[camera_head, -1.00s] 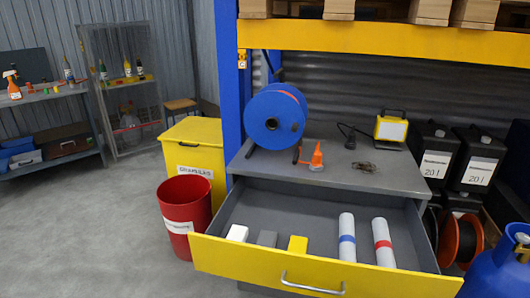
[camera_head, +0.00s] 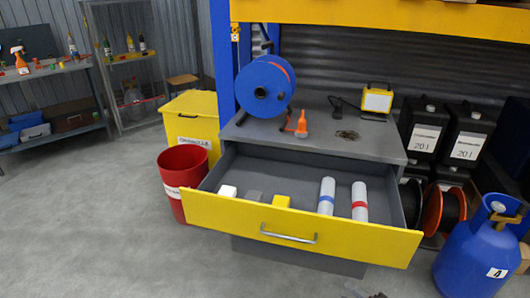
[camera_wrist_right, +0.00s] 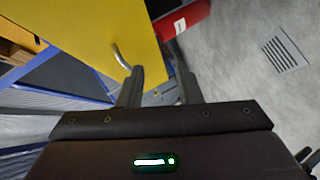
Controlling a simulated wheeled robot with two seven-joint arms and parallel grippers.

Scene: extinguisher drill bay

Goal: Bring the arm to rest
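My right gripper (camera_wrist_right: 158,75) shows in the right wrist view with its two fingers apart and nothing between them. The yellow drawer front (camera_wrist_right: 95,35) with its metal handle (camera_wrist_right: 121,57) lies beyond the fingertips. I cannot tell whether a finger touches it. In the head view the drawer (camera_head: 300,228) stands open. Small dark and pale parts show at the bottom edge of the head view, too little to identify.
The drawer holds white, grey and yellow blocks and two white cylinders (camera_head: 327,196). A red bin (camera_head: 183,175) stands left of it, a blue gas bottle (camera_head: 478,255) right. A blue reel (camera_head: 263,88) stands on the worktop (camera_head: 340,135). Floor at left is clear.

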